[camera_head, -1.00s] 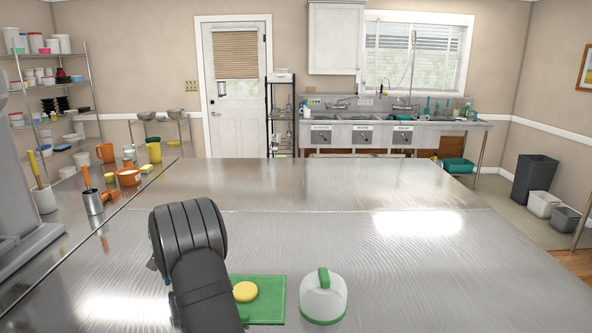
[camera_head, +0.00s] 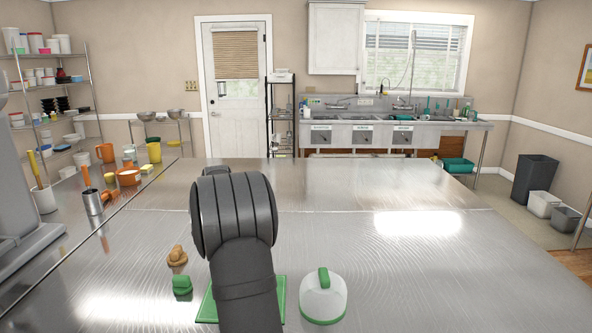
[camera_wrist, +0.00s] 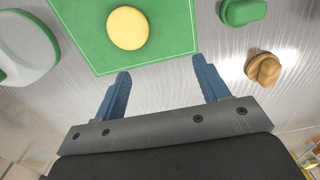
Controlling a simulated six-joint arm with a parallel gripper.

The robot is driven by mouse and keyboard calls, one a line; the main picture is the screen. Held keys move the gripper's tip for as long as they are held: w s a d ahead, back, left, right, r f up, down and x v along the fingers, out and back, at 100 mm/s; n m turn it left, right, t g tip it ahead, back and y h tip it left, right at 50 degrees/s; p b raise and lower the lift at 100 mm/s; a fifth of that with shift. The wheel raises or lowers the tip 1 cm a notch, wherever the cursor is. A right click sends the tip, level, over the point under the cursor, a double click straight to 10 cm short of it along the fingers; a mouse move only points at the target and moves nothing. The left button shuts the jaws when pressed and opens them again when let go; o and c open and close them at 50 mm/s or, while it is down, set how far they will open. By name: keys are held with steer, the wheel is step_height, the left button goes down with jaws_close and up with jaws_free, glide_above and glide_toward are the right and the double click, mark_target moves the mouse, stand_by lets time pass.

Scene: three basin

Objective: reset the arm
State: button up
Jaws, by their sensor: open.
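My gripper (camera_wrist: 162,83) shows in the wrist view with its two blue fingers apart and nothing between them. In the head view my dark arm rises over the middle of the steel table (camera_head: 430,265) and hides the gripper. A green mat (camera_head: 207,306) lies partly behind my arm. In the wrist view the green mat (camera_wrist: 85,32) lies beyond the fingertips, with a round yellow piece (camera_wrist: 128,28) on it.
A white and green jug-like container (camera_head: 323,298) stands right of the mat. A green piece (camera_head: 182,285) and a tan knobbed piece (camera_head: 177,258) sit left of it. Cups and an orange pot (camera_head: 128,177) stand at the far left. The table's right side is clear.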

steer(key=w+d+f, duration=0.2)
steer(key=d, duration=0.4)
steer(key=w+d+f, duration=0.1)
steer(key=w+d, duration=0.1)
steer(key=d, duration=0.5)
steer(key=w+d+f, duration=0.2)
steer(key=d, duration=0.5)
steer(key=shift+w+d+f, duration=0.1)
steer(key=shift+w+f, duration=0.2)
steer(key=shift+f, duration=0.05)
steer(key=s+a+r+n, duration=0.3)
steer(key=s+a+n, duration=0.1)
steer(key=a+n, duration=0.4)
steer(key=shift+s+a+r+n, duration=0.3)
steer(key=shift+a+r+n, duration=0.1)
steer(key=shift+n, duration=0.5)
